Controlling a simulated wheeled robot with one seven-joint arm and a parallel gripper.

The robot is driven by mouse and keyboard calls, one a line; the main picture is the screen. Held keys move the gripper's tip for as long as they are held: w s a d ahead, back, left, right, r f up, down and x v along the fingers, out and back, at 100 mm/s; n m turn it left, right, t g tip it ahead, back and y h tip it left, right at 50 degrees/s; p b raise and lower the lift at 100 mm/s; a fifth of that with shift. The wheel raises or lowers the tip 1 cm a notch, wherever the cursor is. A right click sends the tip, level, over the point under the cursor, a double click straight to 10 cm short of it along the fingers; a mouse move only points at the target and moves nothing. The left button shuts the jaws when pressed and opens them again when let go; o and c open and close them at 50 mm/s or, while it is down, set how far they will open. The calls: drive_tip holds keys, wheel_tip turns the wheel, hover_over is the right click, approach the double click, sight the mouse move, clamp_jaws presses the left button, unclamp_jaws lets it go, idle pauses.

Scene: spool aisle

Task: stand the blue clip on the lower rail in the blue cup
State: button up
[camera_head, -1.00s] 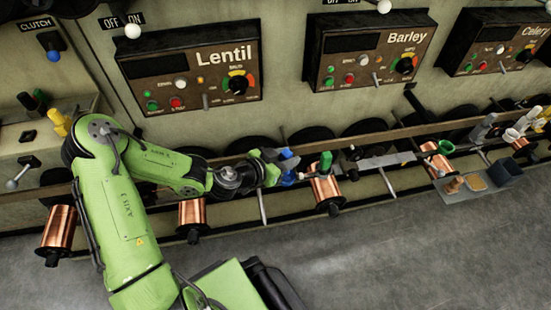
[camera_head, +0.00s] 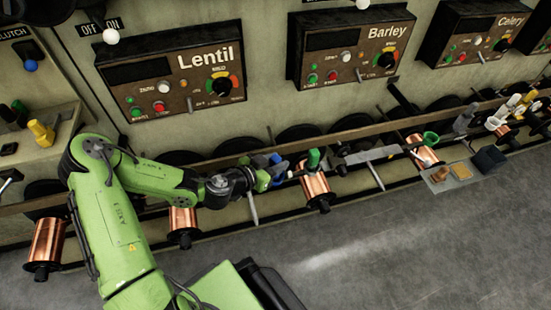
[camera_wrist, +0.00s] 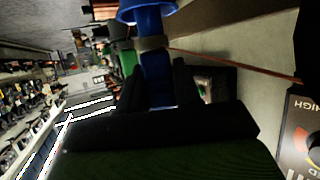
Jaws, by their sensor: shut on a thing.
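My gripper (camera_head: 267,178) is at the rail, left of the copper spool with the green clip. In the wrist view its dark fingers (camera_wrist: 157,88) are shut on a blue piece, which I take for the blue clip (camera_wrist: 157,68). A grey band crosses just beyond it. Past the band is a wide, flared blue shape, probably the blue cup (camera_wrist: 148,14), cut off by the top edge. I cannot tell whether clip and cup touch. In the head view two small blue patches show at my gripper; which is which is unclear.
A green clip (camera_head: 313,158) stands close to the right of my gripper, above a copper spool (camera_head: 315,190). A green cup (camera_head: 431,138) and a grey tray (camera_head: 438,184) are further right. The Lentil panel (camera_head: 170,75) is above. The floor in front is clear.

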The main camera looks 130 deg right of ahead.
drive_tip(key=shift+f, duration=0.65)
idle(0.3)
drive_tip(key=o, duration=1.2)
drive_tip(key=shift+c, duration=0.2)
drive_tip(key=p+v, duration=1)
drive_tip(key=v, duration=0.5)
drive_tip(key=shift+w, duration=0.35)
drive_tip(key=shift+r, duration=0.15)
